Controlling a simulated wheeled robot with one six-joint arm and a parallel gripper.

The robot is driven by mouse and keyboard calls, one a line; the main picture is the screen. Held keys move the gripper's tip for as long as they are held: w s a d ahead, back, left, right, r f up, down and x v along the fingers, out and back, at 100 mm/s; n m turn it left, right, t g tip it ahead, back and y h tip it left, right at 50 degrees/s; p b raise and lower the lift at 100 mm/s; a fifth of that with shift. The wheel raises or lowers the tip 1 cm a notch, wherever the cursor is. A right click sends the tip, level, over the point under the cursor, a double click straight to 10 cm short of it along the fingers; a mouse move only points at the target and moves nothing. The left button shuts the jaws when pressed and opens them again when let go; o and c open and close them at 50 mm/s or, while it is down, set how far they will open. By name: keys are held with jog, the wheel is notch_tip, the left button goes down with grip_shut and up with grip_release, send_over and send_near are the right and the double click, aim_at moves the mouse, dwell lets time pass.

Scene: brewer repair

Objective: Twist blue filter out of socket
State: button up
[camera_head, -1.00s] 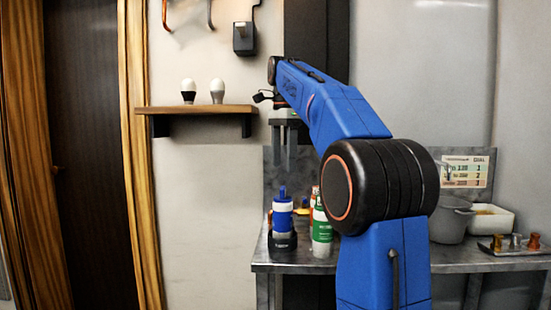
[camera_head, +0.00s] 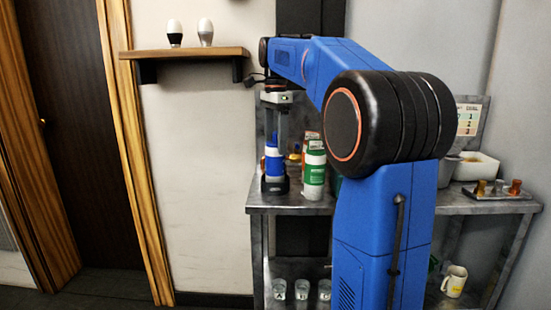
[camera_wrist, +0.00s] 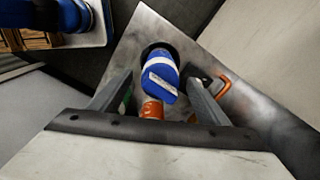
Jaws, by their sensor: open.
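The blue filter (camera_head: 274,160), blue with a white band, stands upright in its black socket (camera_head: 275,187) at the left end of the metal bench. In the wrist view the filter (camera_wrist: 161,78) shows between the two fingers, with the dark socket rim (camera_wrist: 148,47) around its far end. My gripper (camera_head: 276,136) is open, pointing down, with its fingers reaching to about the top of the filter. Whether the fingers touch it I cannot tell.
A green and white bottle (camera_head: 314,172) stands close to the right of the filter. A wall shelf (camera_head: 190,54) with two bulb-like items is at upper left. A white bin (camera_head: 478,166) and a tray (camera_head: 496,194) sit at the bench's right. Glasses stand on the lower shelf.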

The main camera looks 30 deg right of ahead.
aim_at(276, 157)
jog(key=shift+f, duration=2.9)
jog(key=shift+c, duration=0.7)
jog(key=c, duration=1)
